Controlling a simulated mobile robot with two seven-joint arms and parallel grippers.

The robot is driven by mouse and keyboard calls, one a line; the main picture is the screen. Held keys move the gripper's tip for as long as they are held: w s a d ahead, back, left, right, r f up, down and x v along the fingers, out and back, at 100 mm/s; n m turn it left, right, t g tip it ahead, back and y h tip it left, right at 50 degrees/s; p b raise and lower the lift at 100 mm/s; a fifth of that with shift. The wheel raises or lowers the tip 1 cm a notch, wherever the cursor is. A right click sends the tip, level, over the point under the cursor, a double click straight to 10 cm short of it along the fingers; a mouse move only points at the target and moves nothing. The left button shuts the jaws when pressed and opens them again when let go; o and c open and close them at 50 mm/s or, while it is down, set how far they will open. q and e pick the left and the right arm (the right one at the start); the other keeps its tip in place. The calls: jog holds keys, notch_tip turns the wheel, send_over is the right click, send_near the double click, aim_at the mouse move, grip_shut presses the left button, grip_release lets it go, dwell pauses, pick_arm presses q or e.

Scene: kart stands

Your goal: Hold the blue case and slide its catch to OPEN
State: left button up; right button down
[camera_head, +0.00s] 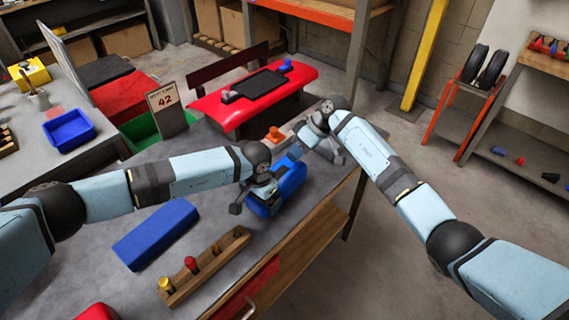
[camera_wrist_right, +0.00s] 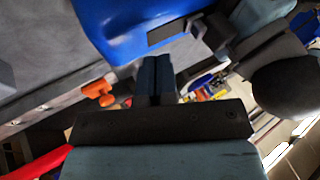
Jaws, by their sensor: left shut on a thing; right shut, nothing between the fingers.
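The blue case (camera_head: 291,184) is at the right edge of the grey workbench, partly hidden by my arms. It fills the top of the right wrist view (camera_wrist_right: 125,25), where a dark rectangular recess (camera_wrist_right: 168,33) shows on its side; I cannot make out the catch or any lettering. My left gripper (camera_head: 262,198) is shut on the case; its dark fingers also show against the case in the right wrist view (camera_wrist_right: 213,36). My right gripper (camera_head: 298,152) is shut and empty at the case's far end. Its fingertips (camera_wrist_right: 154,66) are close below the case; contact is unclear.
A flat blue block (camera_head: 155,232) and a wooden rack (camera_head: 205,268) with coloured pegs lie nearer on the bench. A small orange object (camera_head: 274,136) is beyond the case.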

jog(key=v, duration=0.7)
jog(key=shift+d+r, duration=0.15)
pick_arm(q)
jog(key=o, duration=0.8)
jog(key=shift+r, duration=0.1)
